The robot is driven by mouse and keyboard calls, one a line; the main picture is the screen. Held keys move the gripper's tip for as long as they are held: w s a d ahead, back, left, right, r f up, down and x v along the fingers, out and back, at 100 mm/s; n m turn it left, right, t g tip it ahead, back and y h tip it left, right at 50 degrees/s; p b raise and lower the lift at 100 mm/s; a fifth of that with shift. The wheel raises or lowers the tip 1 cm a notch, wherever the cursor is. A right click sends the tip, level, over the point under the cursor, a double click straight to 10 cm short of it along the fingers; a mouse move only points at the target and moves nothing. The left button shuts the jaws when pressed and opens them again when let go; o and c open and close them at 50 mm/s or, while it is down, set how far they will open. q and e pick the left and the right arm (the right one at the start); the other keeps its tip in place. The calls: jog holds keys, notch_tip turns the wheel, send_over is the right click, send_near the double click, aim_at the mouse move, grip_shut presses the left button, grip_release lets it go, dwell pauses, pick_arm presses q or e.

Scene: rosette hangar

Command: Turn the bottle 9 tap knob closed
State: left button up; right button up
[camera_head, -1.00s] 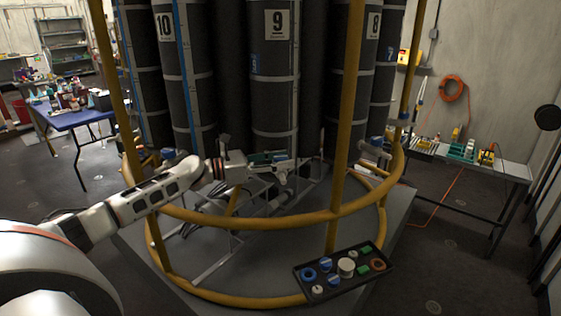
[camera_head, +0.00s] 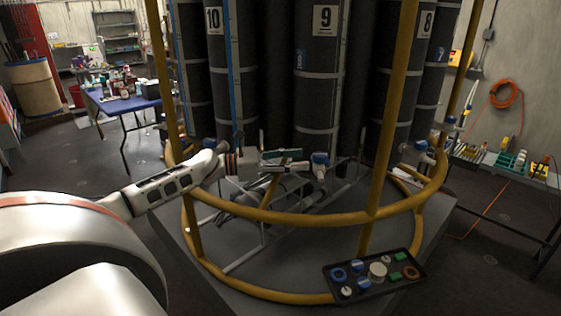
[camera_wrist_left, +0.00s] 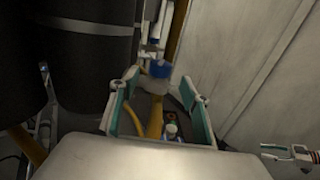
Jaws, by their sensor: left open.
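Bottle 9 (camera_head: 322,95) is the dark cylinder with the white "9" label, in the middle of the rack in the head view. Nothing is held; I cannot tell whether a finger touches the knob. My right gripper (camera_wrist_left: 288,152) is small at the wrist view's right edge, its opening unclear.
A yellow rail (camera_head: 300,217) rings the rack, with uprights in front of the bottles. A black tray (camera_head: 345,296) of small parts sits at the rail's front. Bottles 10 (camera_head: 214,70) and 8 (camera_head: 412,70) flank bottle 9. A blue table (camera_head: 135,104) stands at the left.

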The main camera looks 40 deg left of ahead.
pick_arm(q)
jog(key=shift+v, duration=2.4)
jog(key=s+d+f+m+g+y, duration=0.2)
jog(key=s+d+f+m, duration=0.25)
jog(key=f, duration=0.75)
jog(key=s+d+f+m+g+y, duration=0.1)
jog(key=s+d+f+m, duration=0.4)
jog(key=f, duration=0.6)
jog(key=s+d+f+m+g+y, duration=0.25)
jog(key=d+f+m, duration=0.3)
jog(key=f, duration=0.65)
jog(key=s+d+f+m+t+y, duration=0.2)
jog(key=s+d+f+m+y, duration=0.1)
jog(key=s+d+m, duration=0.9)
jog(key=shift+s+d+f+m, duration=0.5)
jog(key=shift+d+m, duration=1.2)
jog(key=shift+m, duration=1.1)
jog(key=shift+w, duration=0.15)
